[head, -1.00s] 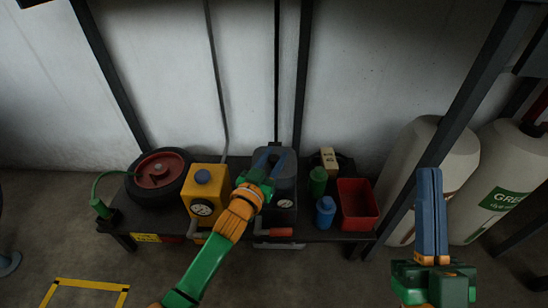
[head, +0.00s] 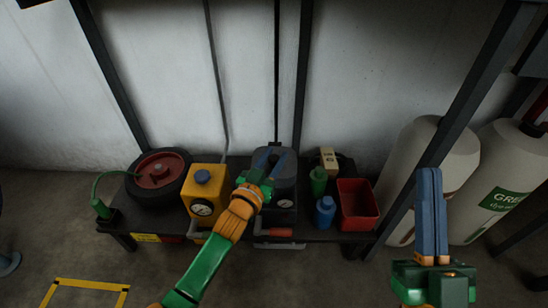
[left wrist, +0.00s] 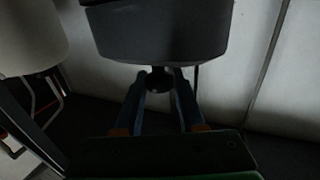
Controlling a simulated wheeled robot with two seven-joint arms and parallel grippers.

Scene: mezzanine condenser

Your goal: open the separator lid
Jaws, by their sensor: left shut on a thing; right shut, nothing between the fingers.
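The separator appears to be the dark grey unit (head: 286,184) with a gauge on its front, in the middle of the low bench. My left gripper (head: 271,158) is over its top, and its blue fingers hide part of the lid. In the left wrist view, the fingers (left wrist: 158,82) are closed on a small dark knob (left wrist: 157,77) beside a large dark grey body (left wrist: 165,38). The lid's seam is too dark to make out, and I see no clear gap under it. My right gripper (head: 429,172) is shut and empty, pointing up at the right, away from the bench.
On the bench (head: 340,236) stand a yellow unit (head: 206,186) and a black wheel (head: 148,188) to the left. A green bottle (head: 318,180), blue bottle (head: 325,210) and red bin (head: 358,203) stand to the right. Pale tanks (head: 432,150) and a black post (head: 460,100) are near my right gripper.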

